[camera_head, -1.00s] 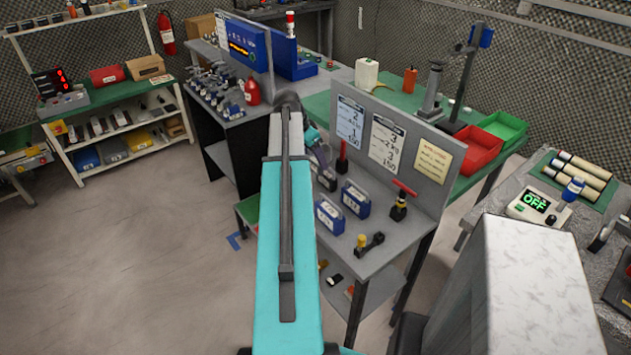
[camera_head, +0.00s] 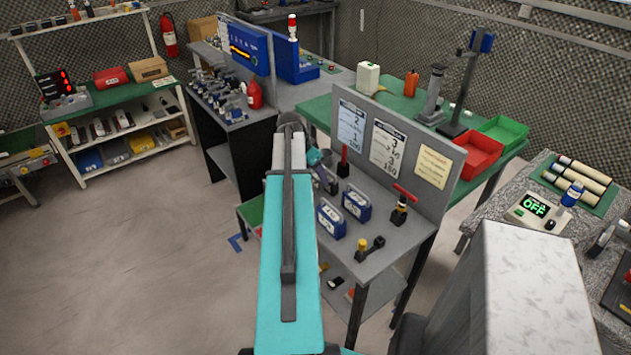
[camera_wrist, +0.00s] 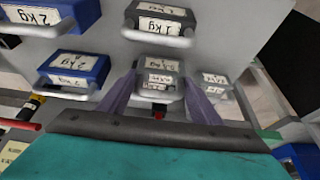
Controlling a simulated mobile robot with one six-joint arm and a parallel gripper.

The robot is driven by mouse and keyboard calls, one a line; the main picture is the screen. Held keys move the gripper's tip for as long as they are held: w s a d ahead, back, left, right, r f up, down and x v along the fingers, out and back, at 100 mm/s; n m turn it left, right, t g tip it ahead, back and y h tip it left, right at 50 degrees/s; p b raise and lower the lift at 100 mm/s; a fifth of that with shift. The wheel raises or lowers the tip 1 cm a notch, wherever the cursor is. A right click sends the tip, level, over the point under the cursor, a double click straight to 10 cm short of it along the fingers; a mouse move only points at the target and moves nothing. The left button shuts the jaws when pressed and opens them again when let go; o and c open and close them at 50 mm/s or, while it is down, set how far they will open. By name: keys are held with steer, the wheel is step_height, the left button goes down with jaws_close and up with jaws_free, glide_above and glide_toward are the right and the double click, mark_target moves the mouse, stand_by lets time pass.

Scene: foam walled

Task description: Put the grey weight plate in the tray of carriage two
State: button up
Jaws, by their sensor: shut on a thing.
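My gripper (camera_wrist: 160,84) shows in the wrist view with its two pale purple fingers on either side of a grey weight plate (camera_wrist: 158,66) with a white label. It is shut on this plate, low over the grey bench top. Another grey plate (camera_wrist: 160,14), marked 1 kg, lies just beyond it. Blue plates (camera_wrist: 74,70) lie to the left. In the head view my arm hides most of the gripper and the held plate. I cannot make out the tray of carriage two in either view.
The grey bench (camera_head: 395,237) carries blue plates (camera_head: 356,202), a red-handled tool (camera_head: 402,203) and an upright board (camera_head: 400,145) with cards along its back edge. Red (camera_head: 478,152) and green (camera_head: 503,130) bins stand on the table behind. Open floor lies to the left.

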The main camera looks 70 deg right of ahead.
mark_target(314, 177)
steer(key=shift+f+p, duration=0.5)
steer(key=shift+f, duration=1.2)
steer(key=shift+f, duration=0.15)
steer(key=o, duration=1.6)
steer(key=shift+r, duration=0.25)
steer(key=shift+b+v, duration=1.5)
steer(key=shift+v, duration=4.4)
steer(key=shift+a+f, duration=0.1)
steer(key=shift+a, duration=0.05)
